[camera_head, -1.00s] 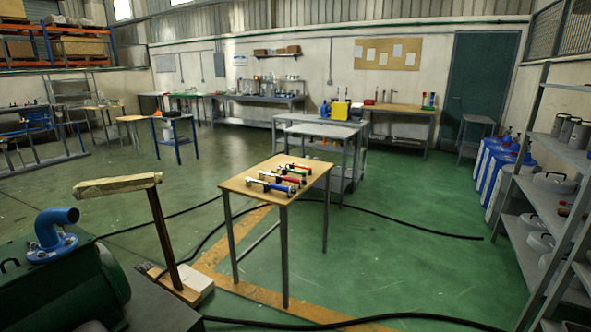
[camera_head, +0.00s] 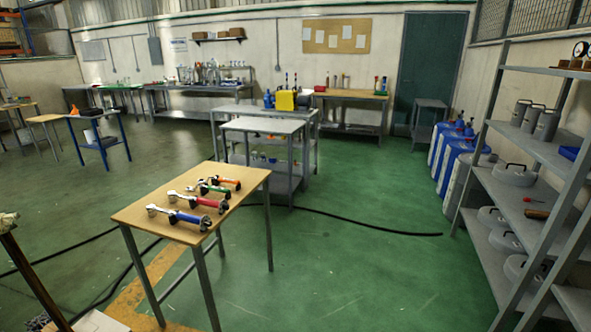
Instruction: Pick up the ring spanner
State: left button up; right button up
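Several tools with coloured handles lie side by side on a small wooden-topped table (camera_head: 150,215) ahead of me. The nearest has a blue handle (camera_head: 187,218), then come a red one (camera_head: 205,202), a green one (camera_head: 214,188) and an orange one (camera_head: 228,181). Their metal heads point left. They are too small to tell which one, if any, is the ring spanner. Neither of my grippers shows in the head view.
Grey tables (camera_head: 262,125) stand behind the tool table. A black hose (camera_head: 375,230) crosses the green floor. The floor right of the tool table is mostly open.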

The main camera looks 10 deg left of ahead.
aim_at(236, 182)
jog(key=i+u, duration=0.1)
jog(key=i, duration=0.35)
jog(key=i+l, duration=0.15)
jog(key=i, duration=0.35)
jog(key=i+l+u, duration=0.15)
jog(key=i, duration=0.3)
